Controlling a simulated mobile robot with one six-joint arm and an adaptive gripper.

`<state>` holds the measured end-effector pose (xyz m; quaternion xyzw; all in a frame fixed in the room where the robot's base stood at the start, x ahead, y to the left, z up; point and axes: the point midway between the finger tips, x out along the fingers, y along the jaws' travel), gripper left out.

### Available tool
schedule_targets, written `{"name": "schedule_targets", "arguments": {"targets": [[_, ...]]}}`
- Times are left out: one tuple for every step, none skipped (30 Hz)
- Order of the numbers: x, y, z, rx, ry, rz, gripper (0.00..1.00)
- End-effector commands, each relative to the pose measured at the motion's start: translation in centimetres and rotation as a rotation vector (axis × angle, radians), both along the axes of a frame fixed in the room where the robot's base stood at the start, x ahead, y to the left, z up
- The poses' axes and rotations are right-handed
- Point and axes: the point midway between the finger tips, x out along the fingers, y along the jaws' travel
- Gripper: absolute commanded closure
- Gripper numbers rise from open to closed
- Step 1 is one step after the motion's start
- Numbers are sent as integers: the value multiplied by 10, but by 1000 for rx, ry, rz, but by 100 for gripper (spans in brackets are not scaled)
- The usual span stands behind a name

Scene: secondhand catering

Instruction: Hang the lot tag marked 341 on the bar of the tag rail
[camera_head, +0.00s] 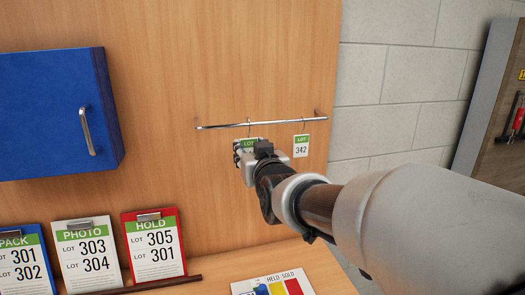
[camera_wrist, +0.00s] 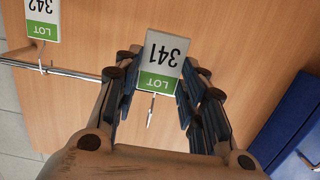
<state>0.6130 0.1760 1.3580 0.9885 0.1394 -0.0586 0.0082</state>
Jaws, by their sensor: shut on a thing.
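The lot tag marked 341 (camera_wrist: 162,58) is white with a green LOT band and appears upside down in the wrist view. My gripper (camera_head: 250,152) is shut on it, with a finger at each side edge. In the head view only the tag's green top (camera_head: 249,142) shows above my gripper. Its thin metal hook (camera_wrist: 151,110) reaches up to the bar of the tag rail (camera_head: 220,126). I cannot tell whether the hook is over the bar or just in front of it. My finger hides part of the bar (camera_wrist: 75,72) in the wrist view.
The lot tag 342 (camera_head: 301,146) hangs from the bar to the right. A blue cabinet (camera_head: 50,115) is on the wooden panel at left. PHOTO (camera_head: 88,255) and HOLD (camera_head: 153,245) clipboards stand below, beside a PACK board (camera_head: 22,262). A coloured sheet (camera_head: 272,284) lies on the table.

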Motion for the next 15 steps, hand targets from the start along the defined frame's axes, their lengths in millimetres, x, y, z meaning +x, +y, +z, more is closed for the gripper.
{"name": "schedule_targets", "arguments": {"targets": [[4,1,1,-1,2,0,78],[7,2,1,0,1,0,78],[10,3,1,0,0,0,78],[12,3,1,0,1,0,78],[15,4,1,0,1,0,78],[17,5,1,0,1,0,78],[20,5,1,0,1,0,78],[22,6,1,-1,2,0,78],[25,7,1,0,1,0,78],[27,8,1,0,1,0,78],[30,8,1,-1,2,0,78],[33,9,1,-1,2,0,78],[35,10,2,0,0,0,78],[38,11,2,0,0,0,78],[41,11,1,0,1,0,78]]}}
